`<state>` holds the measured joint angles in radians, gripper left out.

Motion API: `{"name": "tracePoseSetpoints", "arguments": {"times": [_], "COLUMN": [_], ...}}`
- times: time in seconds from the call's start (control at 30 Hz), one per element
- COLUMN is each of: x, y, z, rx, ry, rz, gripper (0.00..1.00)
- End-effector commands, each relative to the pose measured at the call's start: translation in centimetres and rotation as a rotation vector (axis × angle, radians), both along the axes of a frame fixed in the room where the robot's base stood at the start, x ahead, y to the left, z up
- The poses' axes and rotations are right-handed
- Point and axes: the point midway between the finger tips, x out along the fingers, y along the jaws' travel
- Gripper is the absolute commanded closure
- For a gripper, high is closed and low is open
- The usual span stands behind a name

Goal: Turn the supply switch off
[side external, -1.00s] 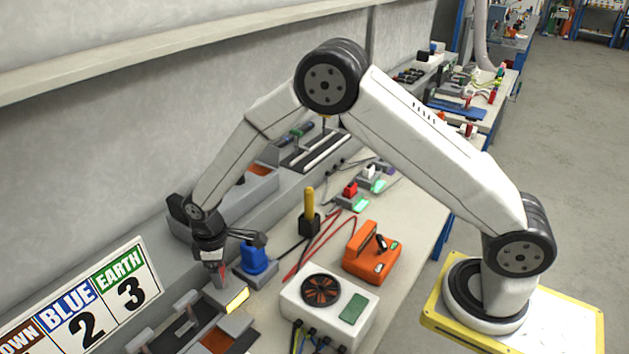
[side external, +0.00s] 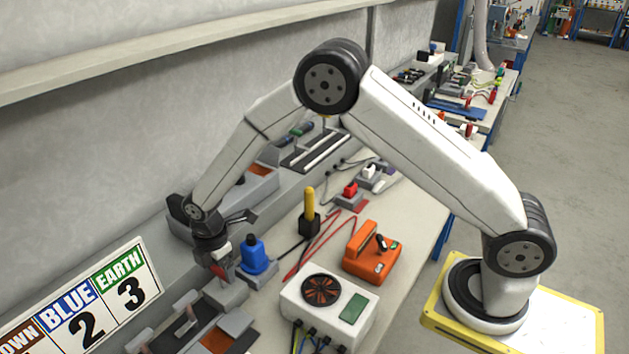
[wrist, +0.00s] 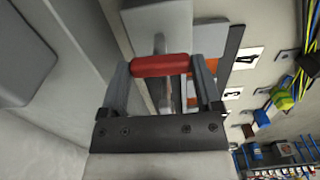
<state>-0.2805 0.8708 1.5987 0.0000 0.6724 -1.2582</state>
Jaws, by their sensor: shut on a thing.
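The supply switch has a red handle (wrist: 164,65) on a light metal stem, joined to a grey box (wrist: 157,22) in the wrist view. In the side view the red handle (side external: 219,272) shows low at my gripper, with the grey box (side external: 229,293) just below and right of it. My gripper (wrist: 162,75) has one finger at each end of the handle and is shut on it. In the side view my gripper (side external: 216,266) reaches down beside the wall, and its fingers partly hide the handle.
A blue plug-like part (side external: 253,254) stands close right of my gripper. A white box with a fan (side external: 345,318), an orange device (side external: 371,258) and a yellow-handled tool (side external: 309,200) stand farther right. A numbered sign (side external: 85,308) is at front left.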

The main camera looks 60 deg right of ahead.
Motion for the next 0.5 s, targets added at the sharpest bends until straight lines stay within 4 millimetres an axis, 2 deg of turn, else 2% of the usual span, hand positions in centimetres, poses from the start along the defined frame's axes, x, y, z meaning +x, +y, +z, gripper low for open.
{"name": "tracePoseSetpoints", "arguments": {"times": [0.5], "x": [0.05], "y": [-0.02], "z": [0.09], "rx": [0.0], "ry": [-0.001], "rz": [0.051], "gripper": [0.77]}}
